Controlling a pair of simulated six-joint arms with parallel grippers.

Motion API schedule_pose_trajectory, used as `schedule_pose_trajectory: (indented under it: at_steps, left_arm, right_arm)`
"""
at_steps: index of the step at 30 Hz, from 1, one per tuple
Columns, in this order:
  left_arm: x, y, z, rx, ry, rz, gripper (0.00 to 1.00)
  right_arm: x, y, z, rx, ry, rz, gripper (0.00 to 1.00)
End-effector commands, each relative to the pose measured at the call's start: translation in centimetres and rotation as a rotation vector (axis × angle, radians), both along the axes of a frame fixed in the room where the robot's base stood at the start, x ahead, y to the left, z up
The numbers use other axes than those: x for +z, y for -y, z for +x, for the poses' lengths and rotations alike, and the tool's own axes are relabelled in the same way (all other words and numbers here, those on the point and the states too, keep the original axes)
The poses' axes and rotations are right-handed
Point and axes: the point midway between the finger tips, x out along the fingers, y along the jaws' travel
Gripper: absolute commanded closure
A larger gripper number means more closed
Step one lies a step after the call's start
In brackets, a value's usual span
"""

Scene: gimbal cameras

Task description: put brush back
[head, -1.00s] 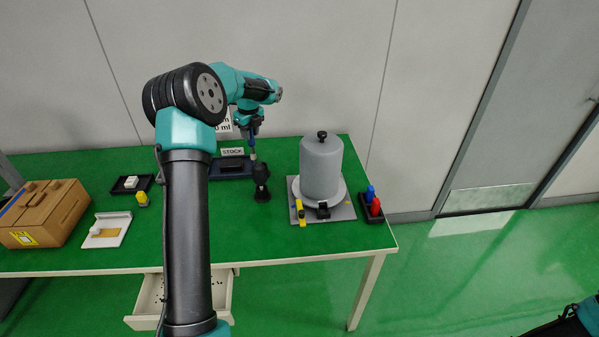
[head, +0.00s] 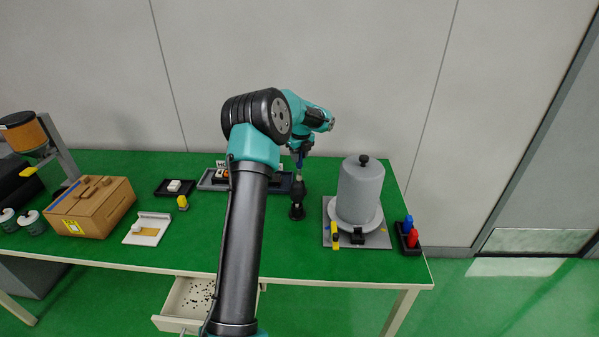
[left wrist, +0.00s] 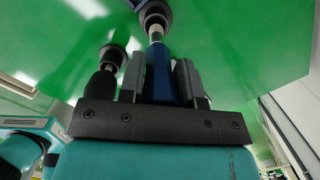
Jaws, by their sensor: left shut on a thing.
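The brush (left wrist: 159,78) has a blue handle and a pale collar in the left wrist view. My left gripper (left wrist: 159,74) is shut on the blue handle. In the head view the brush (head: 299,160) hangs roughly upright from my left gripper (head: 299,152), directly above a slim black stand (head: 297,195) on the green table. The brush's lower end meets the stand's top in the picture; whether it touches or sits inside, I cannot tell. My right gripper is out of view.
A grey cylinder (head: 360,190) stands on a grey plate right of the stand. A small black rack (head: 408,250) holds red and blue items at the table's right edge. Trays, a white holder (head: 147,229) and a wooden box (head: 90,207) lie left. A drawer (head: 187,318) is open below.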

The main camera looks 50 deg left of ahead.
Motion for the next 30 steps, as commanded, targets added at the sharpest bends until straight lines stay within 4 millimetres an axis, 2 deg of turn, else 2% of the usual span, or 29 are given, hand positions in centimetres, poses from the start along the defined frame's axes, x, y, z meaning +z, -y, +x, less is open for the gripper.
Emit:
schedule_pose_trajectory:
  at_steps: [3, 13, 22, 30]
  left_arm:
    - [-0.7, 0.0, 0.0, 0.000, 0.001, 0.001, 1.00]
    - [-1.1, 0.0, 0.0, -0.001, 0.000, 0.000, 1.00]
    - [-5.1, 0.0, 0.0, 0.000, -0.001, -0.001, 1.00]
    - [-5.7, 0.0, 0.0, 0.000, 0.001, 0.001, 1.00]
  right_arm:
    - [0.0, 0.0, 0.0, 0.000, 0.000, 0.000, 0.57]
    - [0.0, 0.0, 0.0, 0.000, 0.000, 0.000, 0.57]
    - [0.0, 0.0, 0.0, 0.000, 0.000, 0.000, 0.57]
    - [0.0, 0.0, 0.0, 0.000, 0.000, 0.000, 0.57]
